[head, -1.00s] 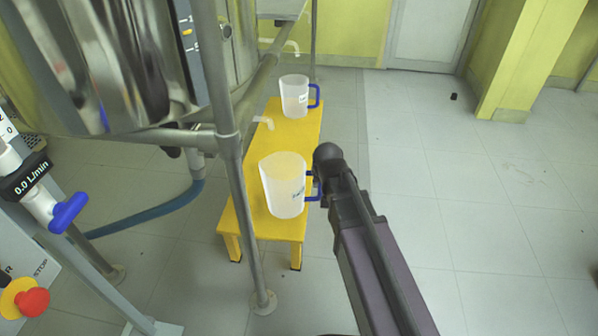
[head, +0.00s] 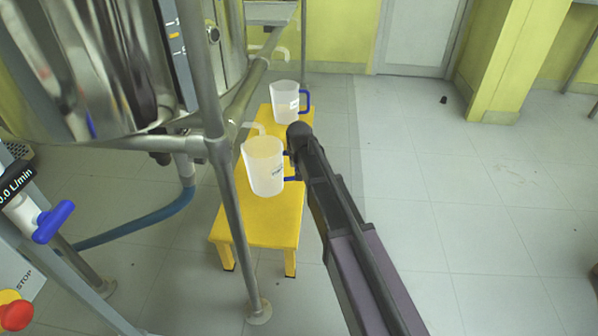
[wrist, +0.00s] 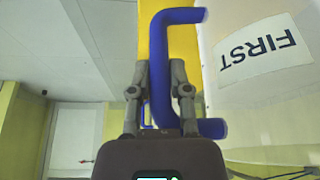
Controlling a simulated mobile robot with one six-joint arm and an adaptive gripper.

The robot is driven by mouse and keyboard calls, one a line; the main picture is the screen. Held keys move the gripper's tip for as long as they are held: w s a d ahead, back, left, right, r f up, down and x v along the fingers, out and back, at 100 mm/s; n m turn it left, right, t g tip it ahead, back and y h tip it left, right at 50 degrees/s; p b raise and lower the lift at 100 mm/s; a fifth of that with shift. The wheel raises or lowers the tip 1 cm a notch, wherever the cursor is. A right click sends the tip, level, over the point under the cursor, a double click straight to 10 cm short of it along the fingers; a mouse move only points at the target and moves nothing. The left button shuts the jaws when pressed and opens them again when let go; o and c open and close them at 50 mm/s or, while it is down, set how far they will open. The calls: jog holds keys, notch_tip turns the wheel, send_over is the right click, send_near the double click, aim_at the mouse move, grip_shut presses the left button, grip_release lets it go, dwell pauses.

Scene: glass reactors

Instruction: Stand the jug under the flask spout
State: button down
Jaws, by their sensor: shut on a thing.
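A translucent jug (head: 264,172) with a blue handle is over the yellow stool (head: 262,226) in the head view. Its label reads FIRST in the wrist view (wrist: 263,95). My gripper (head: 297,140) is shut on the blue handle, with its fingers on both sides of it in the wrist view (wrist: 160,95). A pale spout (head: 254,127) shows just behind the jug's rim. I cannot tell whether the rim is under the spout's tip, or whether the jug's base touches the stool.
A second blue-handled jug (head: 285,102) stands at the stool's far end, near another pale spout (head: 272,46).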

jog(key=shift+f, duration=0.15)
jog(key=shift+f+b, duration=1.65)
jog(key=shift+b, duration=0.15)
jog(key=shift+f, duration=0.1)
jog(key=c, duration=0.6)
grip_release()
jog(key=shift+r, duration=0.25)
jog(key=p+v, duration=1.1)
jog(key=v, duration=0.1)
jog(key=shift+f, duration=0.1)
